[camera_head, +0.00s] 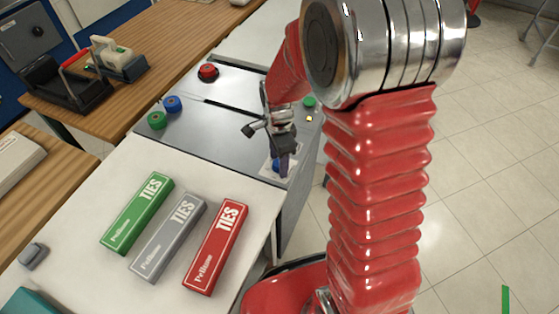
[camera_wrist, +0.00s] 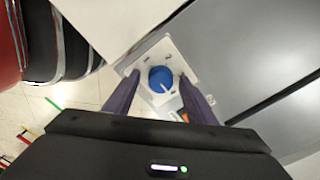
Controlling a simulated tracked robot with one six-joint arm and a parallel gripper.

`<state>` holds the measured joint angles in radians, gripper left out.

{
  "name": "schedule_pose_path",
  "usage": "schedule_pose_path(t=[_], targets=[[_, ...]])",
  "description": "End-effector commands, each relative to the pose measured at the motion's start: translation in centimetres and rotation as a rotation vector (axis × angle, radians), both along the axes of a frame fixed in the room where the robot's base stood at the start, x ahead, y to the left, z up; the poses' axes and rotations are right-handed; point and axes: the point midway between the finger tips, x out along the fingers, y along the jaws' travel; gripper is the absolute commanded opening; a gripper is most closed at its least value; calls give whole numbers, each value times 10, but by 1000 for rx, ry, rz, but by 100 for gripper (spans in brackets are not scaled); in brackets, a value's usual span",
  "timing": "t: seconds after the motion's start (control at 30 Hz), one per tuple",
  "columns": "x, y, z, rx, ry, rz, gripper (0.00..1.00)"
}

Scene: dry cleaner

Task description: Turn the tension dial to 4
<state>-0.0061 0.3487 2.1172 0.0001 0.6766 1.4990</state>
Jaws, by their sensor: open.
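The tension dial (camera_wrist: 161,78) is a round blue knob with a white pointer line on a light square plate (camera_wrist: 150,52). In the wrist view it sits between the tips of my gripper (camera_wrist: 157,84), one finger on each side. The fingers look open, and I cannot tell if they touch the knob. The pointer line runs toward the lower part of the knob; the marks on the plate are too small to read. In the head view the dial (camera_head: 276,165) shows partly at the panel's near right corner, with my gripper (camera_head: 283,160) over it.
The grey panel (camera_head: 225,125) also carries a red button (camera_head: 208,71), blue and green knobs (camera_head: 172,103) at the left, and a green button (camera_head: 309,102). Green, grey and red tie boxes (camera_head: 216,247) lie on the white top in front. Tiled floor is free at the right.

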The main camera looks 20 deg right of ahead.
Motion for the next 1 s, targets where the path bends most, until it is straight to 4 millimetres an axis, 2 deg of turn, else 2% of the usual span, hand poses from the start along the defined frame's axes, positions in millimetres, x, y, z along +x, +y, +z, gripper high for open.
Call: schedule_pose_path(t=[0.27,0.8,1.0], targets=[[1,0,30,0,-5,0,51],[0,0,120,0,-3,0,51],[0,0,134,0,0,0,51]])
